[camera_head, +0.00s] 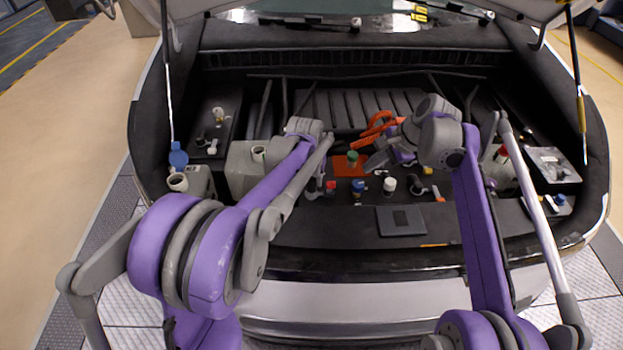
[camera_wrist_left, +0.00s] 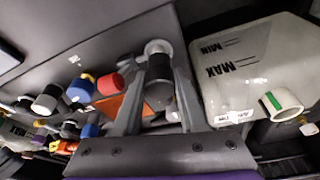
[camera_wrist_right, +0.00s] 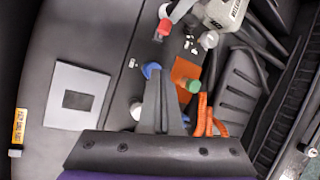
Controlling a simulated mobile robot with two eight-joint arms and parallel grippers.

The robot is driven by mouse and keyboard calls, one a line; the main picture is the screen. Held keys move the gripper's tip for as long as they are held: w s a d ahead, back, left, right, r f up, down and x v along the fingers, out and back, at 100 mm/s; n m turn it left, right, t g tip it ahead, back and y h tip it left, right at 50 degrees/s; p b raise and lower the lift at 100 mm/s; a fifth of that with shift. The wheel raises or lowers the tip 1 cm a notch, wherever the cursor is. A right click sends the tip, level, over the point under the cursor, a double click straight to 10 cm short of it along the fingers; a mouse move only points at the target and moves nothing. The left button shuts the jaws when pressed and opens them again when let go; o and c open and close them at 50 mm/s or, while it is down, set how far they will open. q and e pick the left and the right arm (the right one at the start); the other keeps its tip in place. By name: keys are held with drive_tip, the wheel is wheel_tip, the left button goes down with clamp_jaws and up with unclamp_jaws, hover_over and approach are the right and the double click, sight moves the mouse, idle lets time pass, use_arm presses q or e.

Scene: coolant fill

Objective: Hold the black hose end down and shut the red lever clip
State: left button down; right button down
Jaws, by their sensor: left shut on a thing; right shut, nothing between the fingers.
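My left gripper (camera_wrist_left: 158,85) is shut on the black hose end (camera_wrist_left: 160,95), with one finger on each side of it, beside the white reservoir. In the head view, my left arm largely covers this spot. My right gripper (camera_wrist_right: 156,78) is shut and empty above the black panel, its tips close to a blue cap (camera_wrist_right: 150,69). In the head view, the right gripper (camera_head: 371,164) is right of the green cap. A red part (camera_wrist_left: 108,84) sits left of the hose end; it also shows in the head view (camera_head: 330,187). I cannot make out a lever shape on it.
An orange plate (camera_head: 340,167) carries the green cap (camera_head: 352,157). A white cap (camera_head: 389,185) stands right of the blue one. A grey square plate (camera_head: 400,221) lies at the front. The white reservoir (camera_wrist_left: 245,70) stands close beside the left gripper. Orange cables (camera_wrist_right: 206,115) run near the right gripper.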

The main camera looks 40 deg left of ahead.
drive_tip(key=shift+g, duration=0.4)
drive_tip(key=shift+a+r+x, duration=0.25)
drive_tip(key=shift+a+x, duration=0.2)
drive_tip(key=shift+x, duration=1.8)
drive_tip(key=shift+a+r+x, duration=0.3)
drive_tip(key=shift+a+x, duration=0.15)
drive_tip(key=shift+x, duration=1.85)
drive_tip(key=shift+a+r+x, duration=0.25)
drive_tip(key=shift+a+x, duration=0.2)
drive_tip(key=shift+x, duration=1.8)
drive_tip(key=s+v, duration=0.1)
drive_tip(key=v, duration=0.9)
drive_tip(key=shift+w, duration=0.35)
use_arm(q)
drive_tip(key=shift+f, duration=1.45)
use_arm(e)
drive_tip(key=shift+d, duration=0.1)
